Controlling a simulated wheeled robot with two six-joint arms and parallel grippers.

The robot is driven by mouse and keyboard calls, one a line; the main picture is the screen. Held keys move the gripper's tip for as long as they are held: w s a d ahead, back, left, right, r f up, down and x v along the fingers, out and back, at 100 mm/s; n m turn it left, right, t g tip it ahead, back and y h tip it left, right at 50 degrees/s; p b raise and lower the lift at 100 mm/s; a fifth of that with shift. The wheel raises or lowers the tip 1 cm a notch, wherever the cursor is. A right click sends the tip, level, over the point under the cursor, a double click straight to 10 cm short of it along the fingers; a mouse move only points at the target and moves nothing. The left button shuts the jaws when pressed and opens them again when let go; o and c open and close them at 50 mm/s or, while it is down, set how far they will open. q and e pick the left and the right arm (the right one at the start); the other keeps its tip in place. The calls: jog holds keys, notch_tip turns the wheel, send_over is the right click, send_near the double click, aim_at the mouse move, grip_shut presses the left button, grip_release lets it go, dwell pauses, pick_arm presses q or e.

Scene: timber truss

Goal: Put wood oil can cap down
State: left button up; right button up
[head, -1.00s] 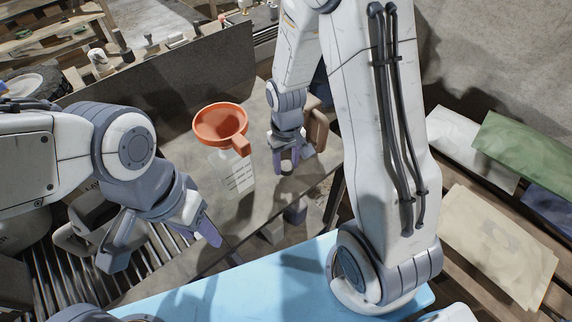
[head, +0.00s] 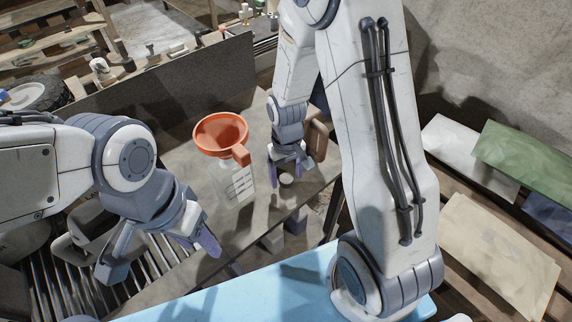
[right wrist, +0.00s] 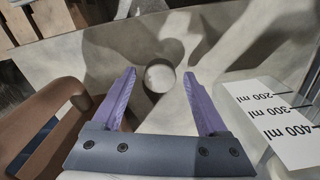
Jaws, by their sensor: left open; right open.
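The cap (head: 287,180) is a small pale grey disc on the grey worktop. In the right wrist view the cap (right wrist: 159,77) lies flat beyond and between the purple fingertips, with a gap on both sides. My right gripper (head: 288,166) is open just above it; its spread fingers also show in the right wrist view (right wrist: 160,78). A brown can with a handle (head: 318,138) stands right of the right gripper, and shows at the left of the right wrist view (right wrist: 45,125). My left gripper (head: 158,254) is open and empty at the lower left.
An orange funnel (head: 221,134) sits on a clear measuring container (head: 238,184) left of the right gripper. A dark upright panel (head: 150,95) borders the worktop's back. A light blue surface (head: 240,297) is in front; sacks (head: 500,250) lie on slats at right.

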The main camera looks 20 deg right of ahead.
aim_at(287, 178)
notch_tip(287, 178, up, 12)
jog(key=shift+p, duration=0.45)
